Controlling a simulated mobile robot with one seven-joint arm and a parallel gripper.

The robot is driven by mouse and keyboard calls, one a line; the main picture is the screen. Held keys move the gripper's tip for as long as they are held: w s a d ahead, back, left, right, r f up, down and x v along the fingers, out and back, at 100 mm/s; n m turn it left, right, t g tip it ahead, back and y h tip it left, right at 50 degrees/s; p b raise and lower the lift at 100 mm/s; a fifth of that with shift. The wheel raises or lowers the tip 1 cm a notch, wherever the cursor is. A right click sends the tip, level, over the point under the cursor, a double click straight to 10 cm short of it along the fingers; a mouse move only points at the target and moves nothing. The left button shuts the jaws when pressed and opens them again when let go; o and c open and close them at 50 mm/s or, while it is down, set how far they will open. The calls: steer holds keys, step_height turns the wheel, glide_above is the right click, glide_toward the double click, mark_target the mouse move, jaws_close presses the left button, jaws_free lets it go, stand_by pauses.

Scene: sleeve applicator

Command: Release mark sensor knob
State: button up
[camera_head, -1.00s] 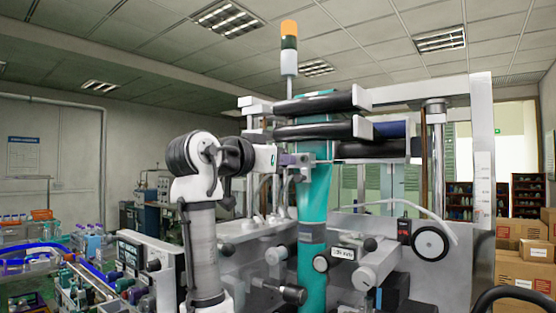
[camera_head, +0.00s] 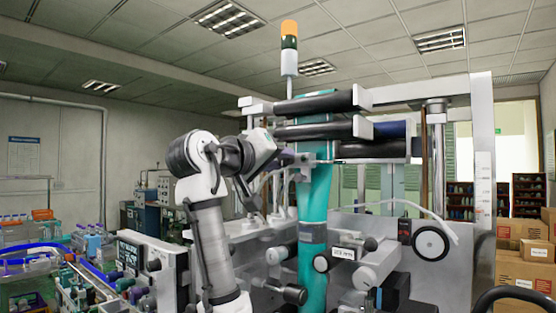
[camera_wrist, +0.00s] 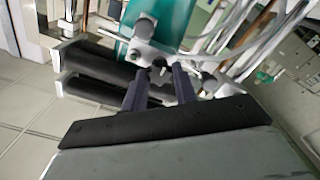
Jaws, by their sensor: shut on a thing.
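The mark sensor knob (camera_wrist: 158,74) is a small grey part below a metal bracket in the wrist view. My gripper (camera_wrist: 161,70) has its two dark fingers on either side of the knob, shut on it. In the head view my gripper (camera_head: 304,158) is at the sensor bracket (camera_head: 325,161), in front of the teal sleeve film (camera_head: 314,205). The knob is too small and too hidden by the gripper to make out there.
Black rollers (camera_head: 318,103) lie just above my gripper. A signal tower (camera_head: 289,50) rises above them. A handwheel (camera_head: 430,244) and more knobs are on the machine lower right. A conveyor with bottles (camera_head: 30,262) is at the left.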

steer(key=shift+n, duration=0.3)
steer(key=o, duration=1)
steer(key=shift+s, duration=0.1)
steer(key=b+v, duration=0.5)
steer(key=v, duration=0.8)
steer(key=shift+s+a, duration=0.3)
